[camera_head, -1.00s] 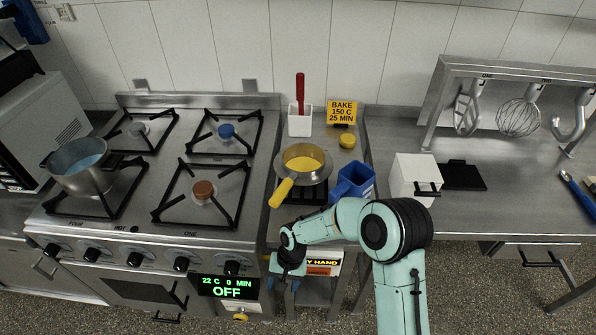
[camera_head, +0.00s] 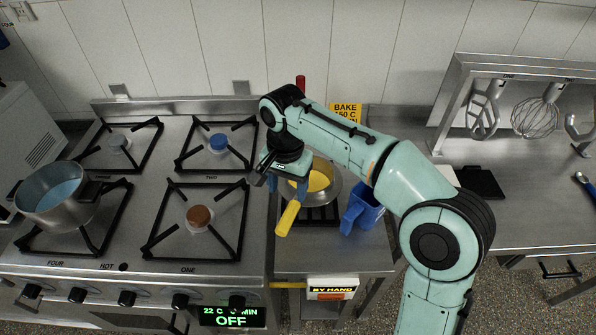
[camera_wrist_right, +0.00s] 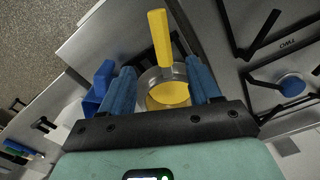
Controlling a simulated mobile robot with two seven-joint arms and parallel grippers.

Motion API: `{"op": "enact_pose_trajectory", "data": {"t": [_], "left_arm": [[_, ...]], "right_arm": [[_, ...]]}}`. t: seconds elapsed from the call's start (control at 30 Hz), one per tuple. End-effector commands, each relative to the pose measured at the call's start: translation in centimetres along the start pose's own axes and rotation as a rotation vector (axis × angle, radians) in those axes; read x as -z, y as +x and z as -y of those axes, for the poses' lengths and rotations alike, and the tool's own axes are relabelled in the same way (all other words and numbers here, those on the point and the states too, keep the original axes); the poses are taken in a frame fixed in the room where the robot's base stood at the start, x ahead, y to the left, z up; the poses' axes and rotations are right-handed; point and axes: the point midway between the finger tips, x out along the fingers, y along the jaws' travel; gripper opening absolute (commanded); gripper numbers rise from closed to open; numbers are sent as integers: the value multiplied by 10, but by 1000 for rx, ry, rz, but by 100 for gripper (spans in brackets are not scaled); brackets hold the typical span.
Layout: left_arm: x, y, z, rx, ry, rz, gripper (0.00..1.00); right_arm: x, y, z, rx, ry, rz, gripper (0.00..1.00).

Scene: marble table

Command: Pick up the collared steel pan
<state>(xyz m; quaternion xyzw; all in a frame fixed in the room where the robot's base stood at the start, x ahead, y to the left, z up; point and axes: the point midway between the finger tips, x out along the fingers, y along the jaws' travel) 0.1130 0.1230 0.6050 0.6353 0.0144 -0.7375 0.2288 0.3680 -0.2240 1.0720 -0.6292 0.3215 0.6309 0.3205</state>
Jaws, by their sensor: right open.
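The steel pan (camera_head: 333,189) has a wide collar, a yellow inside and a yellow handle (camera_head: 288,218). It sits on a dark rack on the counter right of the stove, its handle toward the front. My right gripper (camera_head: 284,188) is open above the pan's left side, near the handle; the arm hides part of the pan. In the right wrist view, the pan (camera_wrist_right: 167,94) shows between the two blue fingers (camera_wrist_right: 163,80), apart from them, with the handle (camera_wrist_right: 159,38) pointing away. My left gripper is not in view.
A blue container (camera_head: 362,208) stands close to the pan's right. A steel pot (camera_head: 55,200) sits on the left of the stove (camera_head: 120,268). A red-handled tool (camera_head: 300,82) and a yellow sign (camera_head: 345,110) are behind my arm. A black mat (camera_head: 481,182) lies at right.

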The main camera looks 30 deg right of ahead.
Motion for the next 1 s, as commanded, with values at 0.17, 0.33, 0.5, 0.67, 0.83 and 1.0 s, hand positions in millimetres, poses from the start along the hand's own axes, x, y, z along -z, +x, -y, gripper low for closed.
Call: {"op": "enact_pose_trajectory", "data": {"t": [0.17, 0.33, 0.5, 0.67, 0.83, 1.0], "left_arm": [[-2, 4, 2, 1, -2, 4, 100], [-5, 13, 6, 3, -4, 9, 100], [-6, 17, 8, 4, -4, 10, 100], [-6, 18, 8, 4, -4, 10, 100], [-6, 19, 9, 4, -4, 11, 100], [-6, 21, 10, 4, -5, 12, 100]], "right_arm": [[0, 15, -1, -4, -1, 2, 62], [0, 50, -1, -5, -1, 3, 62], [0, 76, 0, -4, -1, 2, 62], [1, 85, 0, -1, 0, 1, 62], [4, 107, 0, -4, 0, 4, 62], [6, 129, 1, -2, -2, 2, 62]]}}
